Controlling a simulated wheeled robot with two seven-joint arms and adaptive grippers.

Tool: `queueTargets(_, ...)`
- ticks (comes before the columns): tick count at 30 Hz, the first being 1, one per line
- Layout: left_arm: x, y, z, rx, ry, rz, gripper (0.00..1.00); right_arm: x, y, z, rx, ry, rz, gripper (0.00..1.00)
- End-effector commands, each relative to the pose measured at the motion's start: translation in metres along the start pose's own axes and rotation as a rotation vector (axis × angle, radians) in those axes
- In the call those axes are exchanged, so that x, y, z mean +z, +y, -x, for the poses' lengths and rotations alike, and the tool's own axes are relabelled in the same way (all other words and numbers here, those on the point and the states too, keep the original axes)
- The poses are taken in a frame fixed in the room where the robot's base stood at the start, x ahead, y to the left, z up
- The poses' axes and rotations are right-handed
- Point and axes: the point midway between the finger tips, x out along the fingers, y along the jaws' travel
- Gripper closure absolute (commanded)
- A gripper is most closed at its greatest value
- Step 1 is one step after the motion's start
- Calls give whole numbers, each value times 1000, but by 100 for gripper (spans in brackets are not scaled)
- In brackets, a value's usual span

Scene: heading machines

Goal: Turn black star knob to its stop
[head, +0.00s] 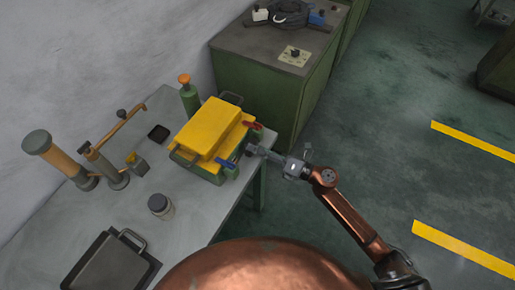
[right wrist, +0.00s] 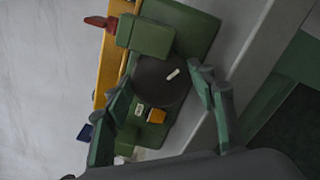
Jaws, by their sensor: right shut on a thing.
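The black star knob (right wrist: 155,85) shows in the right wrist view as a dark round disc with a short white mark, on the green side of the machine. The machine (head: 208,130) has a yellow top, a green base and red and blue levers, and sits on the bench. My right gripper (head: 259,151) reaches its right side from the right. The knob is mostly hidden by the gripper in the head view. My left gripper is not in view.
A green cabinet (head: 265,85) stands behind the machine.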

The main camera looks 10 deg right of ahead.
Motion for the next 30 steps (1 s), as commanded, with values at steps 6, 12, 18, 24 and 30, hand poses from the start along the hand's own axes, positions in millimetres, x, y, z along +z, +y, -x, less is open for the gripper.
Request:
queueTargets(6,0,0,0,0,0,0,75,0,0,0,0,0,2,39)
queueTargets(12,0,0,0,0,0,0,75,0,-1,0,-2,0,3,31)
queueTargets(18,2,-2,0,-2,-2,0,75,0,-2,1,-3,0,3,31)
queueTargets(24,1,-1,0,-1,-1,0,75,-1,-3,16,-6,1,2,31)
queueTargets(30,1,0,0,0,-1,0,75,-1,-1,47,-4,1,2,31)
